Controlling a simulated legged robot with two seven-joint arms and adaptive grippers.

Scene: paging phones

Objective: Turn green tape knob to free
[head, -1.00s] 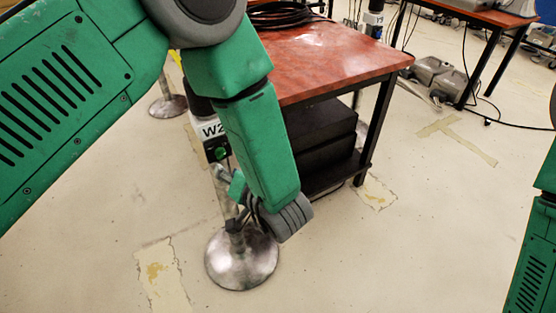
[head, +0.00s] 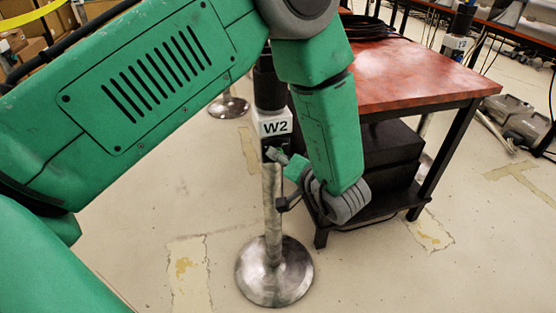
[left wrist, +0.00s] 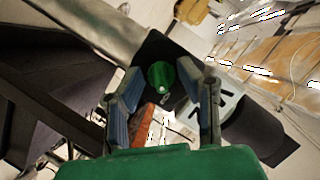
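The green knob (left wrist: 162,76) sits on a black panel of the post box marked W2 (head: 272,126). In the head view my left gripper (head: 275,157) is at the box's black lower part and hides the knob. In the left wrist view my left gripper (left wrist: 160,84) is open, with one blue-padded finger on each side of the knob. The knob appears between or just beyond the fingertips, and I see no clear contact. A small light mark shows on the knob's lower edge. My right gripper is out of view.
The box is on a metal post with a round base (head: 273,272). A red-topped table (head: 420,75) with black boxes (head: 385,155) on its lower shelf stands close on the right. Another post base (head: 229,107) stands behind. Floor in front is clear.

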